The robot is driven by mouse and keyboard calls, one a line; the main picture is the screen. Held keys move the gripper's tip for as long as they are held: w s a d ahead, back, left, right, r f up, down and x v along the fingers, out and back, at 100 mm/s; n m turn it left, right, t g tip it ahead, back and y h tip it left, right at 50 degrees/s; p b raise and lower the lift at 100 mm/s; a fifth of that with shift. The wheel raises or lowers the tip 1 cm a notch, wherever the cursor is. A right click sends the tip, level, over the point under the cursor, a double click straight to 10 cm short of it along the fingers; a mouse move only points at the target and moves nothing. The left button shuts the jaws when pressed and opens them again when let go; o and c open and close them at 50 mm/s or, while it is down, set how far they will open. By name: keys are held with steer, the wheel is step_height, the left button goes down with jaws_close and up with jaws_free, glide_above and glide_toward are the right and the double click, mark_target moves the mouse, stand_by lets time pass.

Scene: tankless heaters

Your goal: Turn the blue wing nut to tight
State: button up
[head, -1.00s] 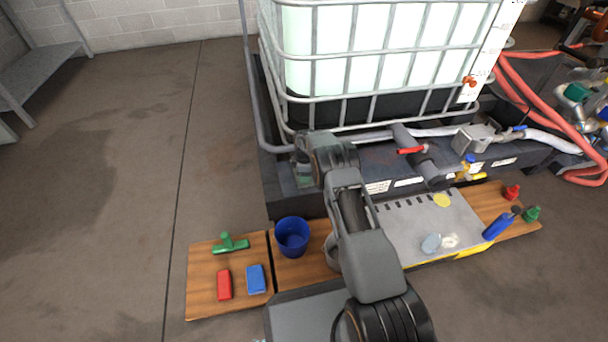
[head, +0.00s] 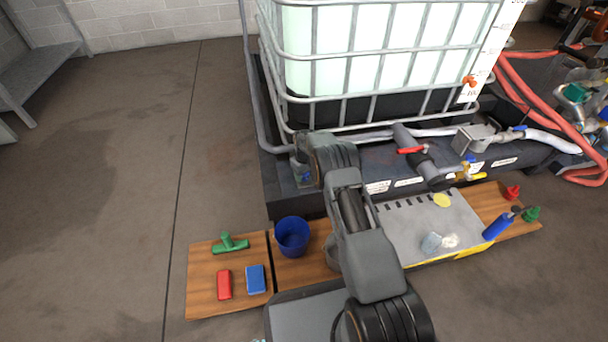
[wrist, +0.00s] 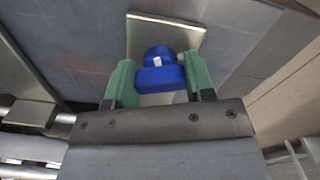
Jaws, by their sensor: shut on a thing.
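The blue wing nut (wrist: 161,77) is at the upper middle of the wrist view, in front of a pale square plate (wrist: 190,35). It has a rounded hub and a wide flat bar with a small white mark on the hub. My gripper (wrist: 160,84) has green fingers, one on each side of the bar, and is shut on it. My arm hides most of the nut in that view.
A caged white tank (head: 370,50) stands above the dark base. A red-handled valve (head: 411,150) is to the right of my gripper. A blue bucket (head: 292,237), a green tool (head: 230,244), and red and blue blocks lie on the wooden boards below.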

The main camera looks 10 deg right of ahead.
steer(key=shift+m, duration=2)
steer(key=o, duration=0.9)
step_height(320, 180, up, 14)
steer(key=p, duration=0.5)
steer(key=shift+f+p, duration=0.1)
steer(key=shift+p, duration=0.3)
